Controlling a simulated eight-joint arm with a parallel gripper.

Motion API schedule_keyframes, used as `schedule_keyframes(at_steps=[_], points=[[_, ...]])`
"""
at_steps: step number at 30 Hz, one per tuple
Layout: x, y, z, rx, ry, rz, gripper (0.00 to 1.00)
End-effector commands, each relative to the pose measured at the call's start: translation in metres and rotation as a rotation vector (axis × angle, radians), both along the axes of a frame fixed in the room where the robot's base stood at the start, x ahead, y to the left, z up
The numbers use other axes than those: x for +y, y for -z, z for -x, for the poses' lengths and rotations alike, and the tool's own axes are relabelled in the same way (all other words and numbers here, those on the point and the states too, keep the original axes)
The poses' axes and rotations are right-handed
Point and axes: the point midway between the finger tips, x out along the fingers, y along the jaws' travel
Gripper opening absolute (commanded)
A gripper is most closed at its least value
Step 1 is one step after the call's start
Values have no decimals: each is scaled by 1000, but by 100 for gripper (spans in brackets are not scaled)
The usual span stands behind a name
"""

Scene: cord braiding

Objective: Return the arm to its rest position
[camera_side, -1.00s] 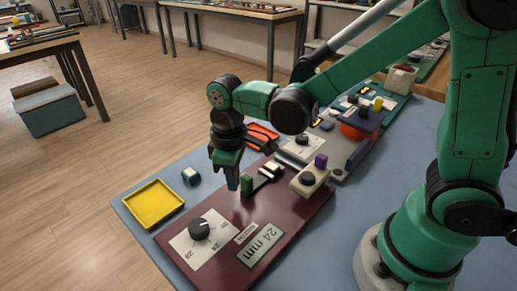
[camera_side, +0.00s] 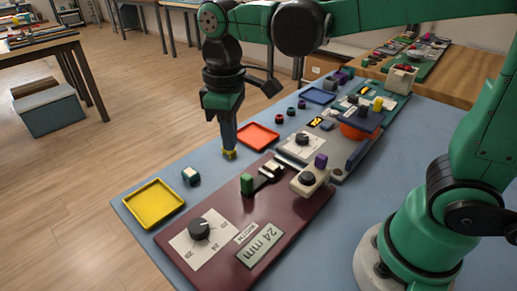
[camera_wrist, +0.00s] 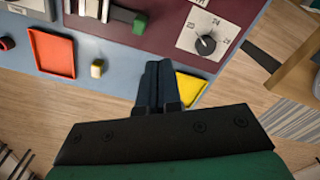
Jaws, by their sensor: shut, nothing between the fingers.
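My gripper (camera_side: 228,146) hangs pointing down above the blue table mat, raised clear of the maroon panel (camera_side: 305,222). Its two dark fingers are shut together with nothing between them, as the wrist view (camera_wrist: 160,75) shows. In the side view the fingertips overlap a small yellow block (camera_side: 229,155). In the wrist view that block (camera_wrist: 97,68) lies on the mat, apart from the fingers. The maroon panel carries a black dial (camera_side: 199,229), a green-handled lever (camera_side: 247,184) and a display reading 24 mm (camera_side: 260,245).
A yellow tray (camera_side: 153,204) and an orange tray (camera_side: 258,137) lie on the mat, with a blue tray (camera_side: 319,96) farther back. A small teal-and-white block (camera_side: 191,176) sits near the yellow tray. Grey and teal device panels run toward the back right.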

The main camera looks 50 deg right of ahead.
Motion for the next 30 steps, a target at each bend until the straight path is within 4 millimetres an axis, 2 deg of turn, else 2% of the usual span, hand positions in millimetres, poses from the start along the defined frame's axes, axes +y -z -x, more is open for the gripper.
schedule_keyframes(at_steps=[5,11,18,24,30], points=[[-5,0,3,-32,29,-8,0],[-34,0,17,-235,208,-61,0],[-66,10,34,-505,431,-133,0],[-76,15,38,-602,505,-161,0],[-76,15,38,-609,509,-163,0]])
